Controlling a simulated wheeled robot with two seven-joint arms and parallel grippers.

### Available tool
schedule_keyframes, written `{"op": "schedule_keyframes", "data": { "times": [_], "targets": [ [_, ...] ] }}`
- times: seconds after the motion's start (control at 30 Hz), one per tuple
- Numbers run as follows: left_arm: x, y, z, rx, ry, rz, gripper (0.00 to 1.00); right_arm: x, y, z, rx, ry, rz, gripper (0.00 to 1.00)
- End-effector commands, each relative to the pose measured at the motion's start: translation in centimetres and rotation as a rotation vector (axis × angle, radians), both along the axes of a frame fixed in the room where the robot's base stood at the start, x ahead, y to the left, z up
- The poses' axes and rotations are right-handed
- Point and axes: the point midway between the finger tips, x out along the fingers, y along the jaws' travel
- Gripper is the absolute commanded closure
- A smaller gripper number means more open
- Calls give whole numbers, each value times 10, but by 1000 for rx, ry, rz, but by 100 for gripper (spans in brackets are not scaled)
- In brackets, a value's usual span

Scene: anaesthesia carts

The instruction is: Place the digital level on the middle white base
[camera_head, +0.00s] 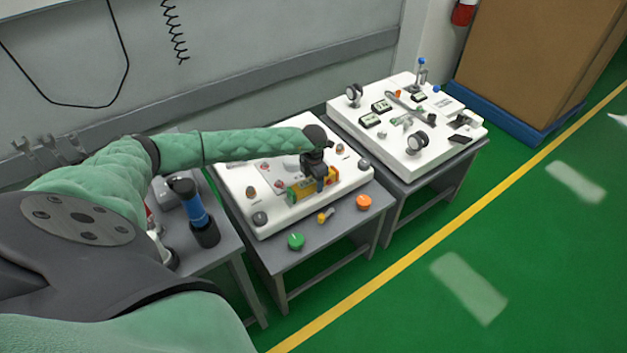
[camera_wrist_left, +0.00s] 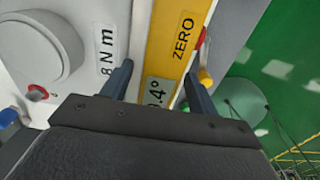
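The digital level (camera_head: 308,188) is a yellow bar near the front of the middle white base (camera_head: 280,213). In the left wrist view the level (camera_wrist_left: 180,35) shows a ZERO label and an angle display. My left gripper (camera_head: 318,178) points down over it. The fingers (camera_wrist_left: 158,75) stand on either side of the level, with a narrow gap on the left side, so they look open around it. The gripper hides part of the level, and I cannot tell whether its underside rests fully on the base. My right gripper is out of view.
A green knob (camera_head: 295,241), an orange knob (camera_head: 363,202) and a small yellow item (camera_head: 325,216) lie on the table's front strip. A second white base (camera_head: 390,150) with gauges stands on the right table. A blue-handled tool (camera_head: 192,205) stands on the left table.

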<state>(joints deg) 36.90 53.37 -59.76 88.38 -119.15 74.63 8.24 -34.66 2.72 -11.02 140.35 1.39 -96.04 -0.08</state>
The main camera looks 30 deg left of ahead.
Motion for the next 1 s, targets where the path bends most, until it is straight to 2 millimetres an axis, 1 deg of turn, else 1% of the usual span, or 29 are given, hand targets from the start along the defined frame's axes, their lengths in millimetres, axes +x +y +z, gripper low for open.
{"op": "schedule_keyframes", "data": {
  "times": [0.2, 0.27, 0.37, 0.47, 0.7, 0.8, 1.0],
  "targets": [
    [0, 0, 2, 0, 0, 0, 40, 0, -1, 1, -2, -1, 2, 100],
    [0, 0, 4, 0, 0, 0, 40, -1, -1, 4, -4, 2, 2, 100],
    [1, 1, 12, 0, -3, -1, 40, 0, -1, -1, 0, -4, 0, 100],
    [1, 1, 28, 1, -3, -1, 40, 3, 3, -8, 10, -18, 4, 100],
    [1, 0, 75, 0, -3, -2, 40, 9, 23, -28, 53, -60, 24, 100],
    [1, 0, 92, 1, -3, -1, 40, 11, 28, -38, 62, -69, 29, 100],
    [1, 0, 115, -1, -2, 0, 40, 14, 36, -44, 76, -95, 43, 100]
  ]
}}
